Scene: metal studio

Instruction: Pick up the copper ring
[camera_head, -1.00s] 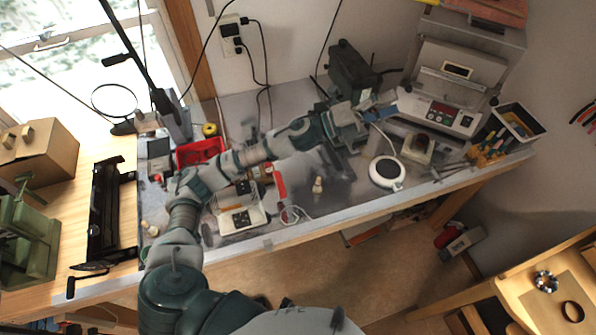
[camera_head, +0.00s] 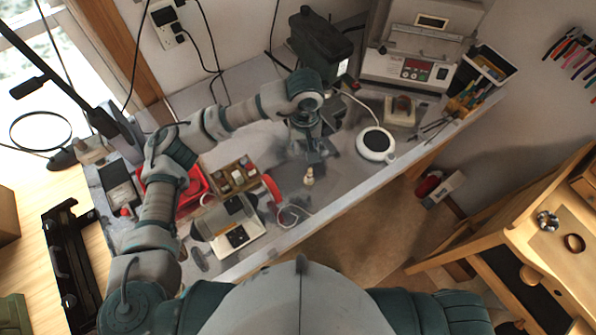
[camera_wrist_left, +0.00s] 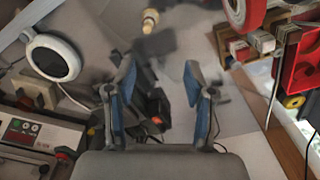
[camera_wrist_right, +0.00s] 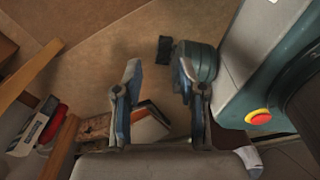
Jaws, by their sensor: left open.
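A small brown ring (camera_head: 574,243), the one that looks like copper, lies on a wooden table at the far right of the head view. A shiny beaded-looking ring (camera_head: 547,220) lies beside it, apart. My left gripper (camera_head: 315,154) points down over the grey workbench, far to the left of the rings. In the left wrist view its blue-lined fingers (camera_wrist_left: 160,68) are apart with nothing held. My right gripper (camera_wrist_right: 157,72) shows only in the right wrist view, low over the brown floor, with its fingers apart and empty. No ring shows in either wrist view.
The grey workbench (camera_head: 340,195) holds a small pale peg (camera_head: 309,176), a round white device (camera_head: 375,144), a red bin (camera_head: 190,190) and a dark machine (camera_head: 322,45). The wooden table (camera_head: 520,245) stands apart at the right. Brown floor (camera_head: 350,240) shows between them.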

